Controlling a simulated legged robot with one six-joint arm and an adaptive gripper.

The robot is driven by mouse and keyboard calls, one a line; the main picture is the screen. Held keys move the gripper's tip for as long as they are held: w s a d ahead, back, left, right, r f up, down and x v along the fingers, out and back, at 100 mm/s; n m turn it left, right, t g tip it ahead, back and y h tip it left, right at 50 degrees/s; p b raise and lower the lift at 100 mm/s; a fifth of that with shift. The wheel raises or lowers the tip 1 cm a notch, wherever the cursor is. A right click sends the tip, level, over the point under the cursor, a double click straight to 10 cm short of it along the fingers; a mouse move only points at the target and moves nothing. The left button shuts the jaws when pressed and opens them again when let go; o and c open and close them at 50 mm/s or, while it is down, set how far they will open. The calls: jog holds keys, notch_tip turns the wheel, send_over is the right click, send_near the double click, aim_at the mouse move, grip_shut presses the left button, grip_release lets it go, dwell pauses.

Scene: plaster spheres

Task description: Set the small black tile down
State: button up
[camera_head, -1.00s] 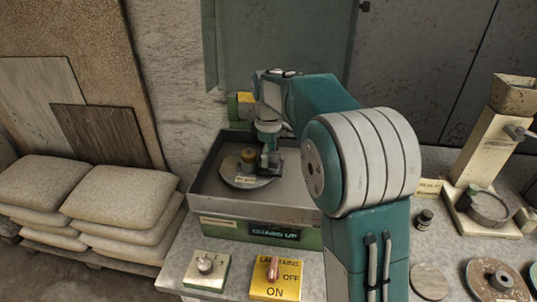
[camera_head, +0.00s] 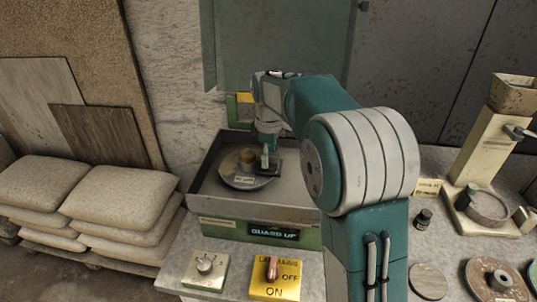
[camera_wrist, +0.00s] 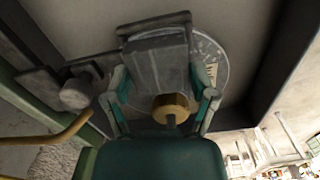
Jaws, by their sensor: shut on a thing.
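My gripper (camera_head: 266,158) reaches down into the grey basin in the head view. In the wrist view its two fingers (camera_wrist: 165,88) close on a dark, flat, oblong piece, the small black tile (camera_wrist: 158,58). The tile lies over the round grey wheel (camera_wrist: 226,70). In the head view the wheel (camera_head: 240,181) is partly covered by the tile and gripper, and a brass hub (camera_head: 247,157) stands at its middle. The hub (camera_wrist: 170,106) is close to the fingers in the wrist view. I cannot tell whether the tile touches the wheel.
The basin's walls (camera_head: 207,165) surround the wheel. In front are a yellow switch box (camera_head: 268,288) and a pale knob box (camera_head: 205,268). A small dark jar (camera_head: 423,219) and round discs (camera_head: 428,281) stand to the right. Stacked sacks (camera_head: 122,203) are at the left.

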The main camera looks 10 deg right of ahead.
jog(key=shift+f, duration=0.9)
jog(key=o, duration=1.1)
jog(key=shift+o, duration=0.2)
jog(key=shift+r, duration=0.1)
jog(key=shift+r, duration=1.9)
